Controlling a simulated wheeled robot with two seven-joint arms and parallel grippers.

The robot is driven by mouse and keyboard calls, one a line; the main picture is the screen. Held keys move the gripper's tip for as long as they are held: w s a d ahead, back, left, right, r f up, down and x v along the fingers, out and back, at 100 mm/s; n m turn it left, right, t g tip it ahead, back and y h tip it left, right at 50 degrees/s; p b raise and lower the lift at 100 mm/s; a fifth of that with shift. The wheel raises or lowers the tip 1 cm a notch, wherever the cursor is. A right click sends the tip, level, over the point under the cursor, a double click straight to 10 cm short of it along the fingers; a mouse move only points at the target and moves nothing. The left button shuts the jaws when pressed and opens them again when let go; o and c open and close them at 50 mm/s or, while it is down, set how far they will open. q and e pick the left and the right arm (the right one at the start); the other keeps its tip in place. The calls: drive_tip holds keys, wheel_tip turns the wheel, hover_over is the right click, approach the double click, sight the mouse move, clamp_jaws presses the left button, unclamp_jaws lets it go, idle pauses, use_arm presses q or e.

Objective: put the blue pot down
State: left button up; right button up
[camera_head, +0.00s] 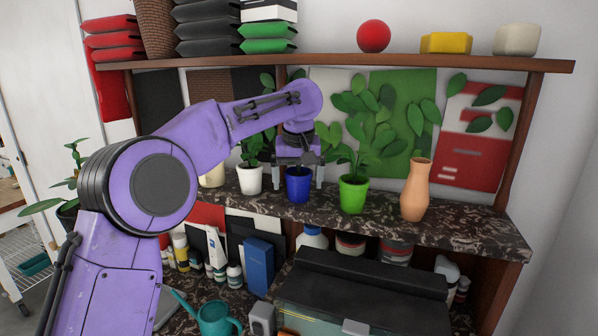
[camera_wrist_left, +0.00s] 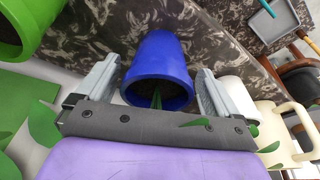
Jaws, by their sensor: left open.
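The blue pot (camera_head: 298,187) stands upright on the dark marbled shelf (camera_head: 455,235), between a white pot and a green pot. A green stem shows inside it in the left wrist view, where the blue pot (camera_wrist_left: 160,62) lies between the two fingers. My left gripper (camera_head: 298,178) reaches down over the pot with a finger on each side. In the left wrist view the left gripper (camera_wrist_left: 158,85) is open, with a visible gap between the pot and its right finger; the left finger is close to the pot. My right gripper is not in view.
The white pot (camera_head: 250,180) stands left of the blue pot, the green pot (camera_head: 353,194) and an orange vase (camera_head: 416,190) right of it. An upper wooden shelf (camera_head: 340,62) runs above my arm. Bottles, a blue box (camera_head: 258,266) and a teal watering can (camera_head: 207,318) sit below.

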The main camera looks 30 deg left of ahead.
use_arm(q)
drive_tip(key=v, duration=1)
drive_tip(key=shift+d+r, duration=0.15)
drive_tip(key=shift+r, duration=0.55)
drive_tip(key=shift+r, duration=0.1)
